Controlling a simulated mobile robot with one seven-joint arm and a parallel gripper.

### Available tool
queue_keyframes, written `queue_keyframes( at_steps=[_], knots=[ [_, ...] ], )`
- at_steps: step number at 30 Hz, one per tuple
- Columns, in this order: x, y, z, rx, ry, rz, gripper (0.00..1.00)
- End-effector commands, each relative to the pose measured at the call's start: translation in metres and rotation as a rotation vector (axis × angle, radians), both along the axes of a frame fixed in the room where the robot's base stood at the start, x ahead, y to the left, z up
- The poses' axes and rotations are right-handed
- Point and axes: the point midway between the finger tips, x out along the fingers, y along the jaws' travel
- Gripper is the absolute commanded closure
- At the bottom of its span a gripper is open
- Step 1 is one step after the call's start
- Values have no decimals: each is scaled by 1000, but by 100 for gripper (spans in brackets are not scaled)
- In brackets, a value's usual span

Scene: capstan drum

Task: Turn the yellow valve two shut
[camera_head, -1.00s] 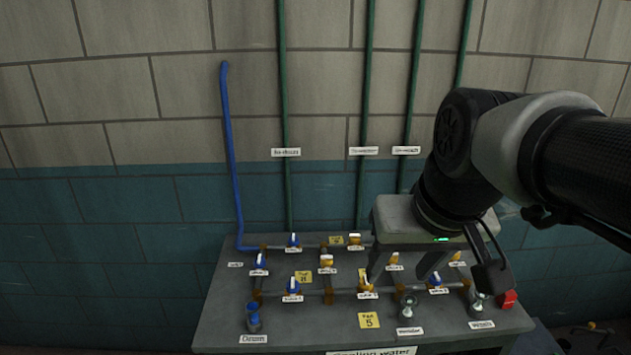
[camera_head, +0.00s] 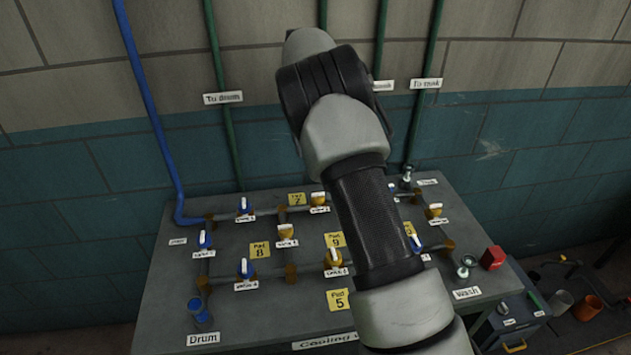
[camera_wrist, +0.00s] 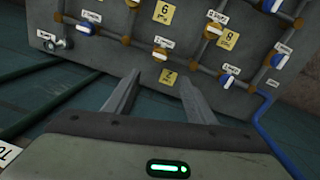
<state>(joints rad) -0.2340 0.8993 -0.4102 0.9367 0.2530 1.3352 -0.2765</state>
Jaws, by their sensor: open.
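A yellow valve (camera_head: 318,200) with a white handle sits on the back pipe row of the grey panel, right of the yellow Pad 2 label. I take it for valve two; its small tag is too blurred to read surely. In the wrist view it appears as a small white-topped valve (camera_wrist: 160,54), beyond the fingertips. My gripper (camera_wrist: 160,76) is open and empty, its two fingers apart, with the Pad 2 label (camera_wrist: 168,76) showing between them. The fingers do not appear to touch the valve. In the head view my arm hides the gripper.
Other valves stand close by: a blue one (camera_head: 244,207) to the left, a yellow one (camera_head: 286,232) in front and another yellow one (camera_head: 334,259). A red block (camera_head: 492,258) lies at the panel's right. Green pipes (camera_head: 222,120) run up the wall behind.

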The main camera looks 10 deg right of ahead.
Motion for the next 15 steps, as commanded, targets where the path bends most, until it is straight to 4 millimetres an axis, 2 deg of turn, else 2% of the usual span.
queue_keyframes(
  at_steps=[7, 15],
  knots=[
    [2, -1, -27, -4, 7, 5, 50],
    [2, -5, -84, -4, 7, 5, 50]
  ],
)
